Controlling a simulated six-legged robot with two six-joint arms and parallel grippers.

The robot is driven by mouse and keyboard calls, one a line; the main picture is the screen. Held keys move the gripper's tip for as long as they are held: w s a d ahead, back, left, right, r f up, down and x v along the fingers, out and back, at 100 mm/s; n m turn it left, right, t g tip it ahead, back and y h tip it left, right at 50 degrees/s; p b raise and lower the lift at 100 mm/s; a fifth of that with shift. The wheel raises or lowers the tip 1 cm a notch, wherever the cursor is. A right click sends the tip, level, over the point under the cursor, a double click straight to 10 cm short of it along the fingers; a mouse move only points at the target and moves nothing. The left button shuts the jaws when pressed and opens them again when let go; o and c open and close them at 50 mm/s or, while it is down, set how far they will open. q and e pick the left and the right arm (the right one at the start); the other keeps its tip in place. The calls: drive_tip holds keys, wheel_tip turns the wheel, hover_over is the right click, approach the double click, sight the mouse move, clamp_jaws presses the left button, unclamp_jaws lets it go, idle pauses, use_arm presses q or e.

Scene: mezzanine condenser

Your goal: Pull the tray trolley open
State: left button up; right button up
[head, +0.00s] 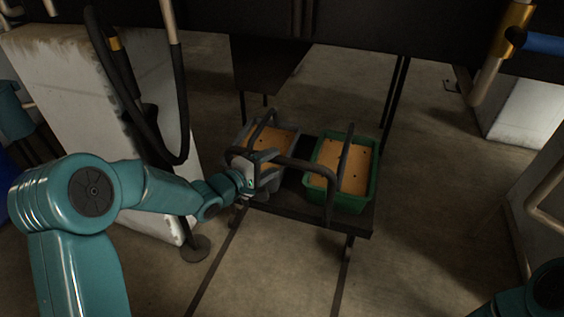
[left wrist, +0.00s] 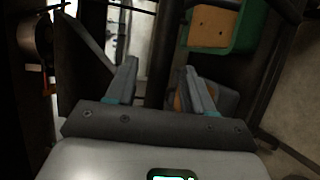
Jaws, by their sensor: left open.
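The tray trolley (head: 354,227) is a low dark cart under the dark overhead structure. It carries a grey tray (head: 240,137) on the left and a green tray (head: 373,185) on the right, both with orange-brown contents. A dark bent handle (head: 306,162) rises at its front. My left gripper (head: 265,166) is at the handle's left end, in front of the grey tray. In the left wrist view my left gripper (left wrist: 160,82) has its fingers apart, and a dark bar (left wrist: 158,50) shows between them. I cannot tell whether they touch it. My right gripper is out of view.
Two dark floor tracks (head: 213,270) run from the trolley toward me. A pale block (head: 65,85) with a hanging black hose (head: 120,90) stands left. A pipe (head: 545,188) and pale block are at right. The floor in front of the trolley is clear.

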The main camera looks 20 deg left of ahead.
sight(281, 158)
use_arm(q)
drive_tip(key=shift+b+x, duration=0.45)
drive_tip(key=shift+x, duration=1.9)
clamp_jaws()
